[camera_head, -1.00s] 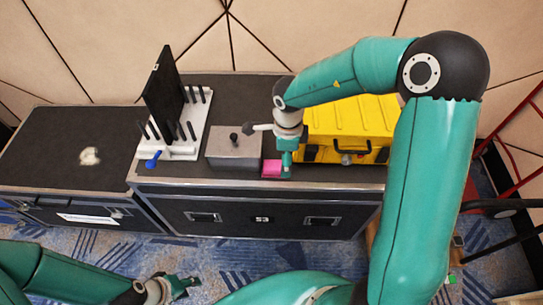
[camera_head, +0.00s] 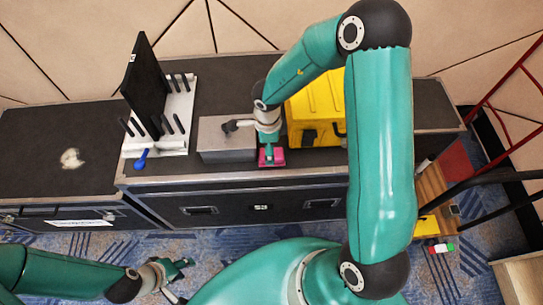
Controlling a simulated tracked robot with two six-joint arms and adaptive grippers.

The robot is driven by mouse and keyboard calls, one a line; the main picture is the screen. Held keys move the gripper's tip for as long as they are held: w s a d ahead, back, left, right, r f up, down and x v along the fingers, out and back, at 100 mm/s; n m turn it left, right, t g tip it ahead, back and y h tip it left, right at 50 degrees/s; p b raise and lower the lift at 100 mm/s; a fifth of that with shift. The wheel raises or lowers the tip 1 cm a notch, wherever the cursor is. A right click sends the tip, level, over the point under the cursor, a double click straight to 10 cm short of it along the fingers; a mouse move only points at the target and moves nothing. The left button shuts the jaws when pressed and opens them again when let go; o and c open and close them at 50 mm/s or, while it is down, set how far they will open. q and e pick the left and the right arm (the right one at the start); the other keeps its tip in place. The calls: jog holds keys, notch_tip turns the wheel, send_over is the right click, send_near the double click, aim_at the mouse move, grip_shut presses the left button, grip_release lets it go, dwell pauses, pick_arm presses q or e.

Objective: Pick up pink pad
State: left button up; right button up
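The pink pad (camera_head: 279,157) lies on the dark top of the long flight case (camera_head: 215,180), near its front edge. My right gripper (camera_head: 267,156) points down right over the pad and covers its middle. Pink shows on both sides of the fingers. I cannot tell whether the fingers are closed on the pad or only above it. My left gripper (camera_head: 182,279) is low at the left, over the carpet, with its fingers apart and nothing between them.
A grey metal box (camera_head: 226,143) with a dark knob stands just left of the pad. A yellow case (camera_head: 313,112) is close behind on the right. Farther left are a white rack (camera_head: 178,107) with black pegs, an upright black panel (camera_head: 146,85) and a blue-handled tool (camera_head: 141,159).

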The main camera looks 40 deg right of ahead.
aim_at(279, 161)
jog(key=f, duration=0.2)
jog(key=d+f, duration=0.1)
jog(key=f, duration=0.2)
jog(key=shift+f+b, duration=0.15)
jog(key=shift+b, duration=0.25)
jog(key=shift+w+f, duration=0.1)
jog(key=shift+f, duration=0.45)
jog(key=c, duration=1.4)
jog(key=shift+o, duration=0.2)
jog(key=shift+r, duration=0.15)
